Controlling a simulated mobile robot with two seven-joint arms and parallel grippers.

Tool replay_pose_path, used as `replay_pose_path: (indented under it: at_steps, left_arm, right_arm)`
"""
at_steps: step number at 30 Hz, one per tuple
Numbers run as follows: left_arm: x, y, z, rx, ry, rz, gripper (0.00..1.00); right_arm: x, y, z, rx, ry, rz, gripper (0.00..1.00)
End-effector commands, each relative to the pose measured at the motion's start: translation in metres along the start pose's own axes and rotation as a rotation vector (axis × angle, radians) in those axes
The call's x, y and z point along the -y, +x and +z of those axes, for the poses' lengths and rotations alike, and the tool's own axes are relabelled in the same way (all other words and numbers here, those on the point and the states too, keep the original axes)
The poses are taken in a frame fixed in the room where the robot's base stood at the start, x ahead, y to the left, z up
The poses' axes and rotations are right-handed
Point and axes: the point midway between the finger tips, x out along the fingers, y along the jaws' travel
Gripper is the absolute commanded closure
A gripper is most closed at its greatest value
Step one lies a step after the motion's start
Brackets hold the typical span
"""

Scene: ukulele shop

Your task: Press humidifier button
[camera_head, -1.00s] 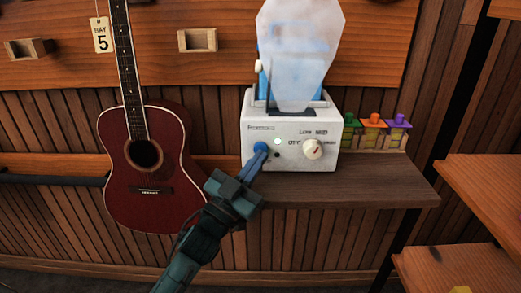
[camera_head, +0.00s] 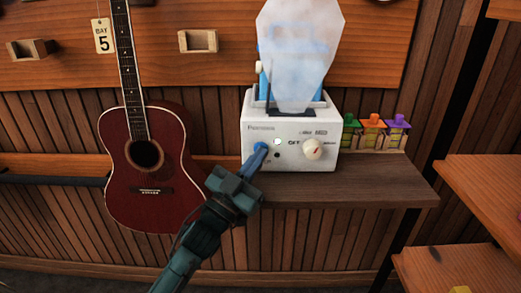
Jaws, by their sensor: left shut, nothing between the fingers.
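The humidifier (camera_head: 292,128) is a white box on a dark wooden shelf, with a pale mist plume and a blue tank behind the plume. Its front has a blue round button (camera_head: 261,147) at the left, a small white light, a dark dot below the light and a cream knob (camera_head: 313,149) at the right. My left gripper (camera_head: 257,157) comes up from below. Its closed fingertips are at the blue button and cover part of it. I cannot tell whether they touch it or how far it is pressed. My right gripper is out of view.
A red guitar (camera_head: 147,190) hangs on the wall left of my left arm. Several small bottles with coloured caps (camera_head: 371,122) stand on the shelf (camera_head: 390,180) right of the humidifier. Orange wooden shelves (camera_head: 485,185) are at the right. The shelf's right front is bare.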

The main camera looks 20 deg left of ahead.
Motion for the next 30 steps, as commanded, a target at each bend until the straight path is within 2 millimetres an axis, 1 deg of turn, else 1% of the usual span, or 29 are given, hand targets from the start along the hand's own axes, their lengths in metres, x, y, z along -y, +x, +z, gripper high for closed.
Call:
replay_pose_path:
  at_steps: [1,14,24,30]
  left_arm:
    - [0.002,-0.001,0.005,0.013,0.003,-0.004,1.00]
    - [0.003,-0.001,0.006,0.017,0.004,-0.006,1.00]
    - [-0.007,-0.015,0.003,0.020,0.001,-0.004,1.00]
    - [-0.009,-0.017,0.000,0.016,0.000,-0.003,1.00]
  right_arm:
    - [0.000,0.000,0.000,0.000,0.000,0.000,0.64]
    - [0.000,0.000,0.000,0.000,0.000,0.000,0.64]
    - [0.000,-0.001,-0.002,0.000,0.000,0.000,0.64]
    - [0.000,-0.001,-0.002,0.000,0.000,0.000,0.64]
